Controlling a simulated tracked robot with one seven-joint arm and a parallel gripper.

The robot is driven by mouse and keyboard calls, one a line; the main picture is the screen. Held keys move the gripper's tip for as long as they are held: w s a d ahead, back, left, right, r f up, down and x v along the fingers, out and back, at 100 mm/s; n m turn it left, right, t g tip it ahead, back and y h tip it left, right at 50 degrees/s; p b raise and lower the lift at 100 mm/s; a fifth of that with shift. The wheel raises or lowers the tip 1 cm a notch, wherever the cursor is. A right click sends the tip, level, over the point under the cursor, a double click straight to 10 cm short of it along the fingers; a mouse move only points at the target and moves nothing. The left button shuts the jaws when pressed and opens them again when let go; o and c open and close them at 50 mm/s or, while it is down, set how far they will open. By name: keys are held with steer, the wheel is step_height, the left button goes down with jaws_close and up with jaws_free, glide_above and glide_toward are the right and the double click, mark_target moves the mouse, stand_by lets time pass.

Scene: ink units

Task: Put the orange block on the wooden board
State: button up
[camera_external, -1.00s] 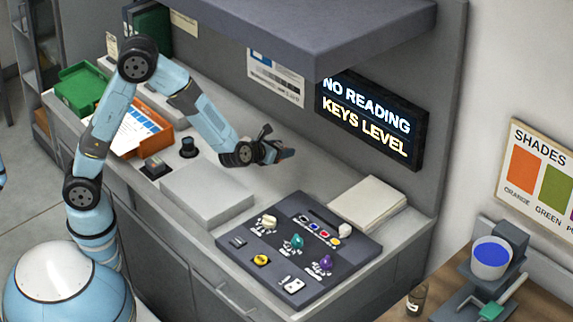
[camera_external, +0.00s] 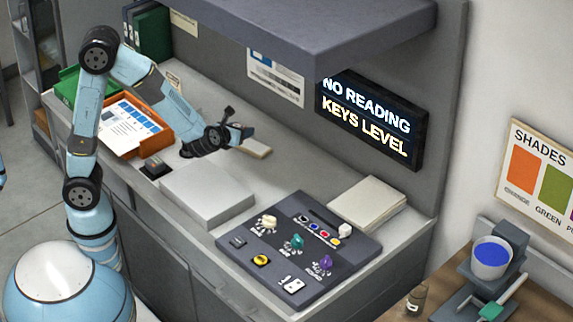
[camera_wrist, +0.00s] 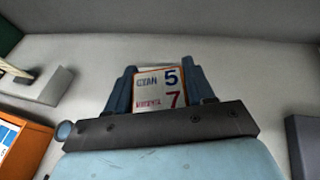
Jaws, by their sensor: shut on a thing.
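My gripper (camera_wrist: 160,95) is shut on a white labelled piece with a thin orange edge (camera_wrist: 160,78); its face reads "CYAN 5" and a second line ending in 7. In the outside view my gripper (camera_external: 245,133) is over the rear counter, near the back wall. A small flat beige piece (camera_external: 257,149) shows beside the fingertips; I cannot tell whether it is held or lies on the counter. I cannot make out a separate orange block or a wooden board for certain.
An orange tray with papers (camera_external: 157,141) and a grey flat box (camera_external: 205,202) are near my arm. A dark panel with knobs (camera_external: 250,239) and a pale stack (camera_external: 368,198) stand to the right. A shelf (camera_external: 330,45) overhangs. A brown worktop (camera_external: 540,304) is lower right.

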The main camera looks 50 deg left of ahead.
steer(key=s+a+n+g+y, duration=0.25)
steer(key=a+n+y, duration=0.25)
steer(key=a, duration=0.4)
steer(key=g, duration=0.1)
glide_above(254, 143)
steer(key=f, duration=0.8)
steer(key=shift+s+a+f, duration=0.2)
steer(key=shift+f, duration=0.15)
steer(key=shift+w+f, duration=0.2)
steer(key=shift+f, duration=1.6)
steer(key=o, duration=1)
steer(key=shift+f, duration=0.1)
